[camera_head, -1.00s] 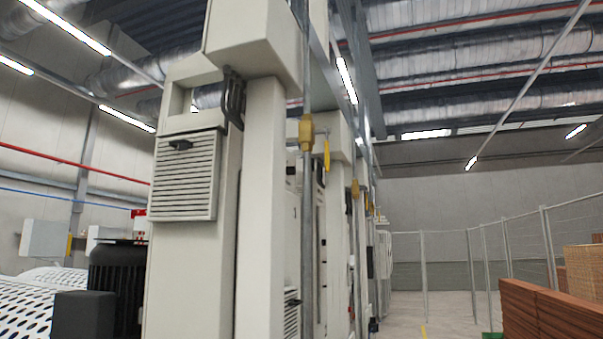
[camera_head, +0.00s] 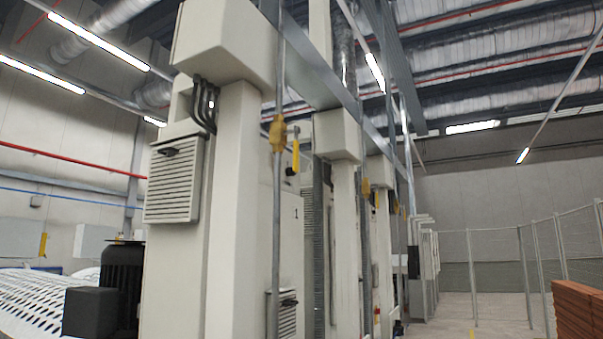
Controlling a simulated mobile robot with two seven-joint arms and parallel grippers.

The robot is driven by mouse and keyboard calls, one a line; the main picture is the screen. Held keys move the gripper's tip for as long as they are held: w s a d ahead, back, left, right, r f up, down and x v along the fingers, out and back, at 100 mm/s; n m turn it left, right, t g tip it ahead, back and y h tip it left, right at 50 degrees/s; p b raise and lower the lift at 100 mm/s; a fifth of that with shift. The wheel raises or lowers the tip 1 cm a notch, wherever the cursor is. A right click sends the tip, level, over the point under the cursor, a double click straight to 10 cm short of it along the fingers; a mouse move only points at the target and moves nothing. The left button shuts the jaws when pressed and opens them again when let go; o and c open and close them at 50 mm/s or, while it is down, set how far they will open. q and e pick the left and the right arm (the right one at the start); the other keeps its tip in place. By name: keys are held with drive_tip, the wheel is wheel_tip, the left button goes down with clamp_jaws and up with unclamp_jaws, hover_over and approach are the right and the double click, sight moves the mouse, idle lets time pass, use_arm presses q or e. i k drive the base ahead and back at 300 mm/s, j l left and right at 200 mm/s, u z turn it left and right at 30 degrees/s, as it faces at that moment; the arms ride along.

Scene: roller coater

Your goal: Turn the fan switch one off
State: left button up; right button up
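The nearest machine column (camera_head: 232,230) is cream and stands left of centre, with a louvred vent box (camera_head: 174,182) on its left face. A black handle-like part (camera_head: 170,151) sits at the top of that vent box. A lower louvred box (camera_head: 284,312) with a dark part on it shows at the bottom, and the panel above it bears a "1". I cannot tell whether either dark part is the fan switch. Neither of my grippers is in view.
A vertical pipe with a yellow-handled valve (camera_head: 278,135) runs down the machine. A black motor (camera_head: 122,280) and a perforated white guard (camera_head: 40,270) stand at lower left. Wire fencing (camera_head: 500,265) and brown stacked boards (camera_head: 580,310) are at right, with open floor between.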

sight(289, 171)
drive_tip(key=i+l+u, duration=0.1)
drive_tip(key=u, duration=0.3)
drive_tip(key=l+u, duration=0.25)
drive_tip(key=u, duration=0.15)
drive_tip(key=i+l+u, duration=0.1)
drive_tip(key=l+u, duration=0.15)
drive_tip(key=u, duration=0.15)
drive_tip(key=l+u, duration=0.25)
drive_tip(key=l, duration=0.3)
drive_tip(key=l+u, duration=0.25)
drive_tip(key=l, duration=0.3)
drive_tip(key=l+u, duration=0.15)
drive_tip(key=l, duration=0.95)
drive_tip(key=k+l+u, duration=0.1)
drive_tip(key=l, duration=1)
